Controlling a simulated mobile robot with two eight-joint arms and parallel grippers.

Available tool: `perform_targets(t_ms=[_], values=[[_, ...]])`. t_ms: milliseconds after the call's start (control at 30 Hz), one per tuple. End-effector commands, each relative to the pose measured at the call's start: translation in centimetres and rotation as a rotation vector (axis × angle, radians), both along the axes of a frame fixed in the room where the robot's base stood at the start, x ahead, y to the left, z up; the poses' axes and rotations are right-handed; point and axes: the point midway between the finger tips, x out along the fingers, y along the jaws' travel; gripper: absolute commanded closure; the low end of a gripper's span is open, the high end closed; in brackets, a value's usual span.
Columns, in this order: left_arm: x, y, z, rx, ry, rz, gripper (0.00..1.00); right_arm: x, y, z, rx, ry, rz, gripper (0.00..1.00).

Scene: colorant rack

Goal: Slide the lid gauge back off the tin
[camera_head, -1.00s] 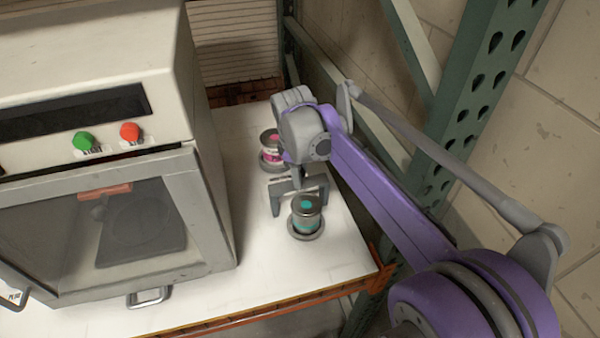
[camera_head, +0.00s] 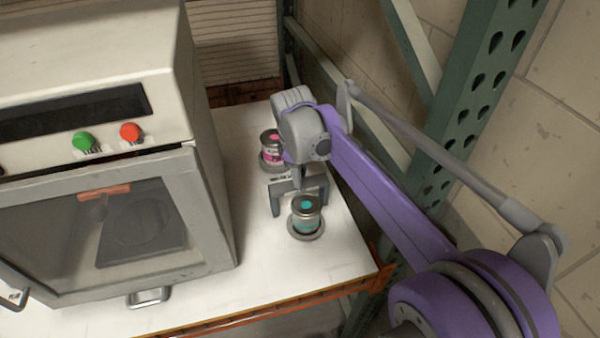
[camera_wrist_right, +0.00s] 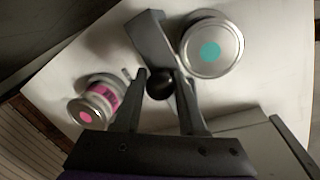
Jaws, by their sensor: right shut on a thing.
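The tin with the teal dot on its lid (camera_head: 306,212) stands upright on a round base on the white bench. It also shows in the right wrist view (camera_wrist_right: 222,58). The lid gauge (camera_head: 275,202) is a grey bracket with two legs, just behind the tin in the head view. In the right wrist view a grey end of it (camera_wrist_right: 150,42) lies beside the tin's rim; I cannot tell whether they touch. My right gripper (camera_wrist_right: 161,82) is shut on the gauge's black knob. In the head view this gripper (camera_head: 297,180) is mostly hidden by its wrist. My left gripper is out of view.
A tin with a pink label (camera_head: 270,150) stands farther back on the bench (camera_head: 270,285), partly hidden by my right wrist. A large oven-like cabinet (camera_head: 110,225) with a glass door fills the left. Green rack posts (camera_head: 470,100) rise at the right. The front bench is clear.

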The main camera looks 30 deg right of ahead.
Motion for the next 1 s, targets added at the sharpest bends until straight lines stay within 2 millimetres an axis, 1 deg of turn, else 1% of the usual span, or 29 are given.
perform_targets(t_ms=[300, 367, 533, 800, 833, 967, 1000], values=[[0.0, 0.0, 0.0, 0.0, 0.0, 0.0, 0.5, 0.1, 0.0, 0.1, -0.001, -0.001, 0.0, 1.0], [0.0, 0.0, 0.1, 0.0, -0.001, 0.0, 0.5, 0.4, -0.1, 0.1, -0.001, -0.001, 0.0, 1.0], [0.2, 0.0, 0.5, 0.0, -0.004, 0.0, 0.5, 2.0, -0.5, 0.1, -0.001, -0.001, 0.0, 1.0], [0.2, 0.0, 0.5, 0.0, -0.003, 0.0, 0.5, 2.2, -0.6, 0.1, -0.002, -0.006, 0.0, 1.0], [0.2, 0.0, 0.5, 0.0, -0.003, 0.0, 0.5, 2.2, -0.6, 0.1, -0.002, -0.006, 0.0, 0.54], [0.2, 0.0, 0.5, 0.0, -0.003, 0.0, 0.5, 2.2, -0.6, 0.1, -0.001, -0.004, -0.001, 0.31], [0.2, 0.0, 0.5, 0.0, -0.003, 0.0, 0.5, 2.2, -0.5, 0.1, -0.001, -0.003, 0.0, 0.3]])
